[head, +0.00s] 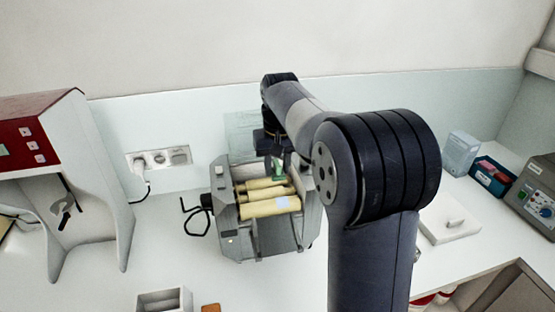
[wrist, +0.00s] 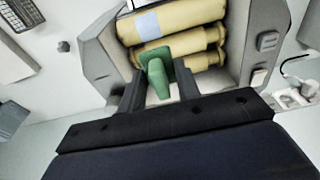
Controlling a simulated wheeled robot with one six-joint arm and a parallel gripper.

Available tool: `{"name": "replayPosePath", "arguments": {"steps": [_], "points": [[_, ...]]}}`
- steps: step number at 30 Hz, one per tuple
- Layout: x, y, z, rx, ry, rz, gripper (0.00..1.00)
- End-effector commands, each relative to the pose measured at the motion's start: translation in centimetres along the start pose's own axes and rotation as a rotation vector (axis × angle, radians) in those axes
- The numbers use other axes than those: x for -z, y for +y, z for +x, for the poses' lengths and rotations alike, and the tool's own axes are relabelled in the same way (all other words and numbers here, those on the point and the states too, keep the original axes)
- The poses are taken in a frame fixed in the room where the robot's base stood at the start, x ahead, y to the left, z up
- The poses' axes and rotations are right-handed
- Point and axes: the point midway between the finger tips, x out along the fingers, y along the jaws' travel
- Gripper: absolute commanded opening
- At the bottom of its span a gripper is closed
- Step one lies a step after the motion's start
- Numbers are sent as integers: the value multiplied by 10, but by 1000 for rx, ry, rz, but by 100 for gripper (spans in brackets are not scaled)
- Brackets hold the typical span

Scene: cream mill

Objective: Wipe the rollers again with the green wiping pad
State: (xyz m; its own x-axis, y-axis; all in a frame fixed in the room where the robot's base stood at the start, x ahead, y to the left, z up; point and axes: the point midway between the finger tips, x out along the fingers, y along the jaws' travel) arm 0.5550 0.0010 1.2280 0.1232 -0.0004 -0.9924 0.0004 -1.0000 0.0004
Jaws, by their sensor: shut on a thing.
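The cream mill (head: 270,240) is a grey machine on the bench with several tan rollers (head: 268,207) lying side by side. The rollers also show in the wrist view (wrist: 185,22). The green wiping pad (wrist: 158,72) has a handle, and my gripper (wrist: 154,90) is shut on it. In the wrist view the pad's face lies over the rollers nearest my gripper; I cannot tell whether it touches them. In the head view only a bit of the pad (head: 278,170) shows below my gripper (head: 274,160), at the rollers' back edge. A pale blue patch (head: 282,202) is on the front roller.
A red and white machine (head: 75,180) stands at the left. A wall socket (head: 160,158) with a plugged cord is behind. A grey container (head: 164,300) and an orange-brown block (head: 211,308) are at the front. A white slab (head: 448,222) and several boxes (head: 492,176) are at the right.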

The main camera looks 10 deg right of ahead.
Motion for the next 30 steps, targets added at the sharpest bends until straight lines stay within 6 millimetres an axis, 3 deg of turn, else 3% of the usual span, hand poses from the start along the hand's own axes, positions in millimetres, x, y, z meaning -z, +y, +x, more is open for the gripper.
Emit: {"name": "replayPosePath", "arguments": {"steps": [14,21,30], "points": [[-8,0,62,0,0,0,7],[-28,0,52,0,1,0,7],[-33,0,51,0,0,0,7]]}}
